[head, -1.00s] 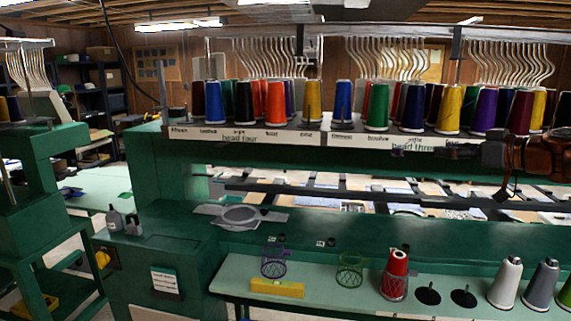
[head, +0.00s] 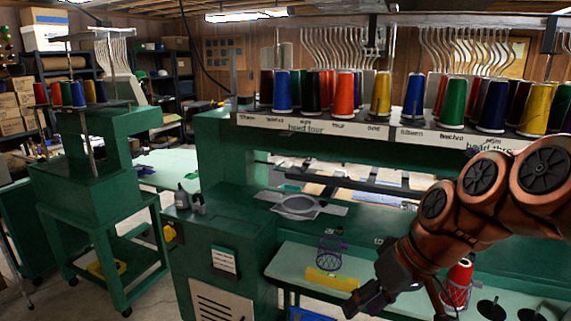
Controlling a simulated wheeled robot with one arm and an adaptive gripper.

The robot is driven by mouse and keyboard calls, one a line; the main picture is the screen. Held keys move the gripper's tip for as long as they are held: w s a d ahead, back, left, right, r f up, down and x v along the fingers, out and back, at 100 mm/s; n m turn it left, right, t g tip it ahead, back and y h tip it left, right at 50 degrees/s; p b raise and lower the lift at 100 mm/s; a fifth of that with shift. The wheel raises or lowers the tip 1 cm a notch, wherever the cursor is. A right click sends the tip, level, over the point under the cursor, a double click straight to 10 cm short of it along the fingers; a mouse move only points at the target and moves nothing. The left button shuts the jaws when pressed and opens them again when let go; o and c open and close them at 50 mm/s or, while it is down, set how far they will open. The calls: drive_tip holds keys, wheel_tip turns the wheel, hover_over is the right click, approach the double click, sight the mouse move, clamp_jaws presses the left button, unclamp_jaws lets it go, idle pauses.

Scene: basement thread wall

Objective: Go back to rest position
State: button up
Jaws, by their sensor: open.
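My gripper (head: 368,301) is at the end of my orange and black arm, at the lower right of the head view. It is open, and no thing shows between its fingers. It is in front of the pale green shelf (head: 288,262), just right of a yellow block (head: 332,280). Whether it touches the shelf cannot be told. A purple wire basket (head: 331,251) stands behind the yellow block. A red thread cone (head: 459,284) stands right of my gripper, partly hidden by my arm.
Thread cones in several colours, such as an orange one (head: 344,95), line the upper rack (head: 300,125). A smaller green machine (head: 95,175) stands at left, with floor visible between the machines.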

drive_tip(key=s+d+f+m+g+h, duration=0.2)
drive_tip(key=s+f, duration=0.4)
drive_tip(key=s, duration=0.3)
drive_tip(key=s+d+f+m+g+h, duration=0.1)
drive_tip(key=s+d+f+m+h, duration=0.1)
drive_tip(key=s+f, duration=0.4)
drive_tip(key=s+d+h, duration=0.1)
drive_tip(key=s, duration=0.2)
drive_tip(key=shift+s+f+g, duration=0.25)
drive_tip(key=shift+s+g, duration=0.15)
